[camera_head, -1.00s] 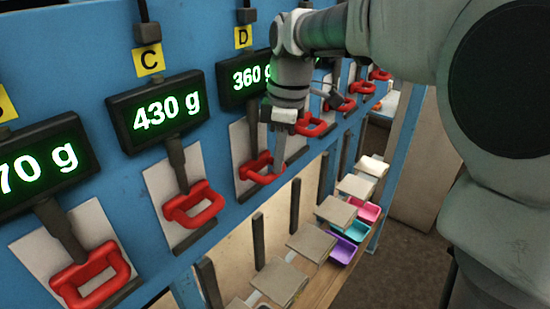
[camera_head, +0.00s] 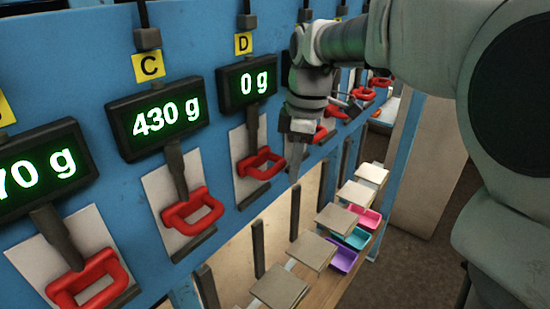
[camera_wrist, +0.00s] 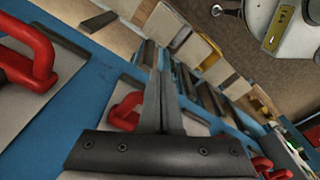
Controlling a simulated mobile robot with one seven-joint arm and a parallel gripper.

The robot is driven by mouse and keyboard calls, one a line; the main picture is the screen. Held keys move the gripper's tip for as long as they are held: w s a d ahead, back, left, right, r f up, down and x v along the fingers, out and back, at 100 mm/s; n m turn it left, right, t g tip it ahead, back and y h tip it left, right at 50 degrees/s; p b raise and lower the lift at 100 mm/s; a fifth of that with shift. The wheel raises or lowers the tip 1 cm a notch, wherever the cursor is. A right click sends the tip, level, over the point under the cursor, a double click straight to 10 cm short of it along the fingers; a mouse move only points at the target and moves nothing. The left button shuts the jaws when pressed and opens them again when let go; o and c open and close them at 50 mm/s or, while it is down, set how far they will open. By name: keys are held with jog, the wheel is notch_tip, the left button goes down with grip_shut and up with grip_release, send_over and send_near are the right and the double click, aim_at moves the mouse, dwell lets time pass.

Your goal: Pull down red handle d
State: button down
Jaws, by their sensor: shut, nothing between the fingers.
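Red handle d (camera_head: 260,163) is a red loop on a dark lever in front of a white plate, below the yellow D label (camera_head: 243,43). Its display (camera_head: 247,84) reads 0 g. My gripper (camera_head: 294,178) is shut and empty, pointing down just to the right of handle d, with a small gap apparent between them. In the wrist view my shut fingers (camera_wrist: 165,100) are in the middle. A red handle (camera_wrist: 126,110) shows partly behind them; I cannot tell its letter there.
Handle C (camera_head: 192,210) hangs left of d under a display (camera_head: 158,118) reading 430 g. More red handles run along the blue panel (camera_head: 200,40) behind my arm. Below stand dark posts, beige flaps (camera_head: 312,250) and coloured trays (camera_head: 343,258).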

notch_tip(320, 180, up, 17)
jog(key=d+p, duration=0.1)
jog(key=shift+d, duration=0.3)
jog(key=shift+s+f, duration=0.1)
jog(key=shift+s, duration=0.05)
dwell(0.6)
jog(key=s+d+f+m+t, duration=0.2)
jog(key=s+d+f+m, duration=0.2)
jog(key=s+f+m, duration=0.4)
jog(key=s+d+f+m+t+h+b, duration=0.1)
jog(key=s+d+f+m+t, duration=0.2)
jog(key=s+f+m, duration=0.5)
notch_tip(320, 180, down, 3)
jog(key=shift+s+d+r+m, duration=0.1)
jog(key=shift+s+d+m, duration=0.3)
jog(key=shift+s+d, duration=0.5)
jog(key=shift+s+a, duration=0.1)
jog(key=shift+a, duration=0.2)
